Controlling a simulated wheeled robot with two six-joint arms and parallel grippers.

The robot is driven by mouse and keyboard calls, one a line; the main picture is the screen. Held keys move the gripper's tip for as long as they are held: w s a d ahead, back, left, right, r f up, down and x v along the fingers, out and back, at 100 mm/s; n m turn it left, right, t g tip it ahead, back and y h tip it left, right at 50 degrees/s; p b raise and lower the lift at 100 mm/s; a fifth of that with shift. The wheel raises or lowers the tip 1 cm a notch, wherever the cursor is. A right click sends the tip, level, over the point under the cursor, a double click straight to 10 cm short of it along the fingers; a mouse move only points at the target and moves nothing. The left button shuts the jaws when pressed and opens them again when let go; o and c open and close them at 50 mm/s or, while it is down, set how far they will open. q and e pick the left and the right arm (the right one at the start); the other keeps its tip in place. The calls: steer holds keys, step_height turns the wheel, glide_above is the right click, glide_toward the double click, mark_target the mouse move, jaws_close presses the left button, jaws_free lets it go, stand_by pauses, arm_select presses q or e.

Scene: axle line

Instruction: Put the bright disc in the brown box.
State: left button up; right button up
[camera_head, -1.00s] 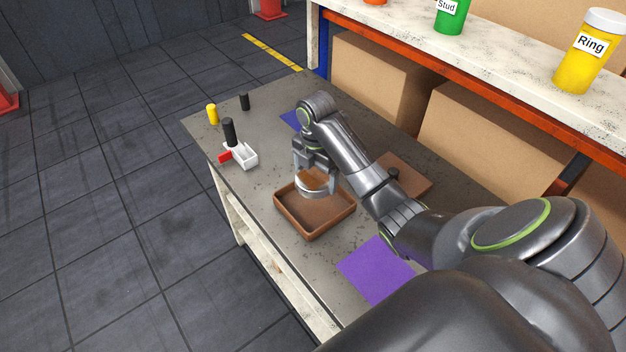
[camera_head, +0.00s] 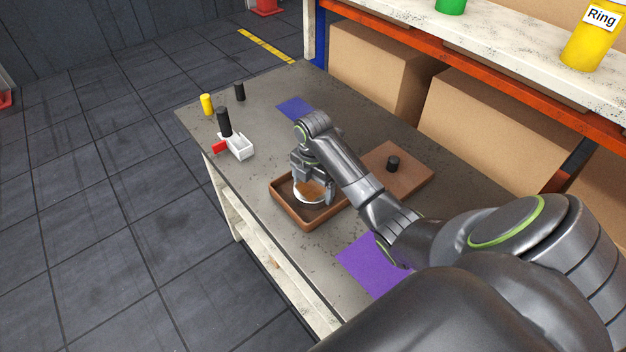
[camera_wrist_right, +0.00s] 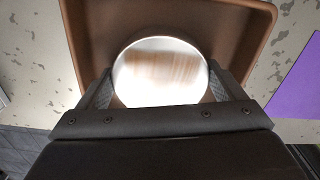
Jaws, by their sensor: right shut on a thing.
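The bright disc (camera_head: 311,190) is round and shiny with a white rim, and its face shows a brownish reflection. It also fills the middle of the right wrist view (camera_wrist_right: 160,72). My right gripper (camera_head: 313,187) is shut on the disc, with one finger at each side of it. The brown box (camera_head: 308,221) is a shallow open tray on the table. The disc is inside the box's outline, low over its floor; I cannot tell whether it touches the floor. The gripper and disc hide part of the box's inside. My left gripper is not in view.
A brown board (camera_head: 412,176) with a black knob (camera_head: 393,162) lies right of the box. A purple mat (camera_head: 366,262) and a blue mat (camera_head: 295,108) lie on the table. A white holder (camera_head: 238,147), black cylinder (camera_head: 223,121) and yellow cylinder (camera_head: 207,104) stand at the left.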

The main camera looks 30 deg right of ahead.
mark_target(313, 186)
steer(key=o, duration=1.8)
step_height(313, 186, up, 5)
steer(key=shift+r+p, duration=3.55)
steer(key=shift+r, duration=0.05)
